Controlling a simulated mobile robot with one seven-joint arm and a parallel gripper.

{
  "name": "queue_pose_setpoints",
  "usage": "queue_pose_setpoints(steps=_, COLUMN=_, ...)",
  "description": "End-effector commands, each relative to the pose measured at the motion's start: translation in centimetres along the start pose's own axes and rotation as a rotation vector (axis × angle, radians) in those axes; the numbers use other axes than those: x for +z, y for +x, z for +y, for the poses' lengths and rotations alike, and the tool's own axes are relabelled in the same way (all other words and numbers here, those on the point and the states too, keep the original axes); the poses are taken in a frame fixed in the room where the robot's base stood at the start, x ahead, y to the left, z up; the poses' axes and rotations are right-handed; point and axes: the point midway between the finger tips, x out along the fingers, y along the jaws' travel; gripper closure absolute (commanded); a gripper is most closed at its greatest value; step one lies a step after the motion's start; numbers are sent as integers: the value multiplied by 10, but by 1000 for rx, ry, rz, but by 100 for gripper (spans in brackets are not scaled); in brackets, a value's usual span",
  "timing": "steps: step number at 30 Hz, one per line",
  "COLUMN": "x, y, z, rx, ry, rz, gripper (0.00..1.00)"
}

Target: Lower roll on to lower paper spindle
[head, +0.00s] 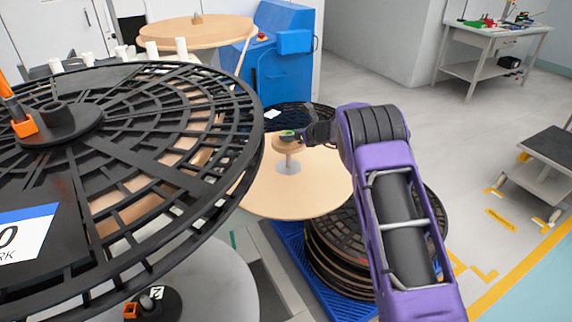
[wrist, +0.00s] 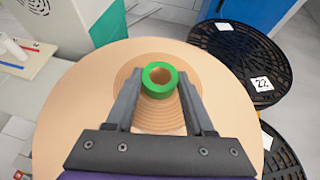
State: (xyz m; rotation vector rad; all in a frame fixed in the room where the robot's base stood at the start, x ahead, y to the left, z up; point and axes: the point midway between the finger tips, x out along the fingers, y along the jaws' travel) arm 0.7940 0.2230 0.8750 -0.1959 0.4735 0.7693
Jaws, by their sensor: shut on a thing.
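The tan paper roll (head: 288,147) has a green core (head: 287,134), which also shows as a green ring in the wrist view (wrist: 158,80). My gripper (head: 304,136) is shut on the roll at its core, with a finger on each side. Below the roll a short pale post, the spindle (head: 289,159), rises from a grey base at the middle of a wide beige disc (head: 262,195). The roll is level and above the disc, with a gap between them. I cannot tell whether the spindle is inside the core. My fingers partly hide the roll in the wrist view.
A large black lattice reel (head: 215,150) fills the left foreground, close to the beige disc. Stacked black reels (head: 345,265) stand on a blue pallet at the right below. A blue machine (head: 285,60) and another wooden disc (head: 210,32) are behind.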

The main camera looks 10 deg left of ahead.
Motion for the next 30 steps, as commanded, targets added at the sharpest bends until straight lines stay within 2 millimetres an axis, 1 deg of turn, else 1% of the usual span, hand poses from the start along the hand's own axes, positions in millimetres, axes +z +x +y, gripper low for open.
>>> queue_pose_setpoints(steps=1, x=-10, y=6, z=0, rx=1, ry=0, rz=3, gripper=100)
queue_pose_setpoints(steps=6, x=-38, y=21, z=1, rx=2, ry=0, rz=4, gripper=100)
queue_pose_setpoints(steps=9, x=-48, y=26, z=0, rx=1, ry=-1, rz=1, gripper=100)
queue_pose_setpoints(steps=14, x=-57, y=32, z=0, rx=1, ry=-1, rz=1, gripper=100)
queue_pose_setpoints(steps=18, x=-76, y=41, z=0, rx=0, ry=0, rz=3, gripper=100)
queue_pose_setpoints(steps=20, x=-82, y=45, z=1, rx=1, ry=-1, rz=2, gripper=100)
queue_pose_setpoints(steps=30, x=-86, y=47, z=0, rx=0, ry=-1, rz=-1, gripper=100)
